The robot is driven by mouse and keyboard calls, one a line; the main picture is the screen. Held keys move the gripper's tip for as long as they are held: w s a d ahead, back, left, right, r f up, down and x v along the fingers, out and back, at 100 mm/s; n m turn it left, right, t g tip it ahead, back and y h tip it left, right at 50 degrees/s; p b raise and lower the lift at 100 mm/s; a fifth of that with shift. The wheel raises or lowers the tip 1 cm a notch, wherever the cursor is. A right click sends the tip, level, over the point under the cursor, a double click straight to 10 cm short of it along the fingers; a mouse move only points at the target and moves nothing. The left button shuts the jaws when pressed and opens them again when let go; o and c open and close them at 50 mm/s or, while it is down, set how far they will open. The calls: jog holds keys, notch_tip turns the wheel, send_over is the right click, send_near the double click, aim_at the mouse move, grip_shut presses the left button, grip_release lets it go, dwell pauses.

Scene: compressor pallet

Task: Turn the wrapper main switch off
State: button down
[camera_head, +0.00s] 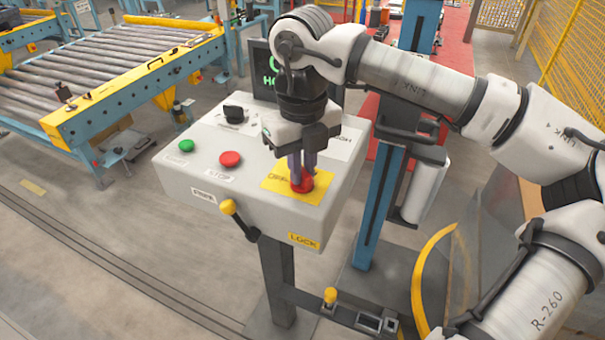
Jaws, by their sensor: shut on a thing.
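A light grey control box (178,171) stands on a dark post in the middle of the view. On its top right is a yellow plate (312,195) with the letters "OFF" partly showing, and a red switch (303,187) sits on it. My gripper (301,178) points down from above, its fingers shut on the red switch. The fingers hide much of the switch, so I cannot tell which way it is turned. A yellow label reading "LOCK" (303,241) is on the box's front face.
The box also carries a green button (186,146), a red button (230,159) by "STOP" and a black knob (233,113). A dark screen (265,72) stands behind. A roller conveyor (105,65) is at left.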

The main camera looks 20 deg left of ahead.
jog(key=n+b, duration=0.2)
jog(key=n, duration=0.4)
jog(key=shift+n, duration=0.3)
dwell(0.3)
jog(key=c, duration=1.4)
grip_release()
jog(key=shift+c, duration=0.2)
jog(key=shift+r, duration=0.1)
notch_tip(320, 180, up, 14)
jog(key=shift+f, duration=0.2)
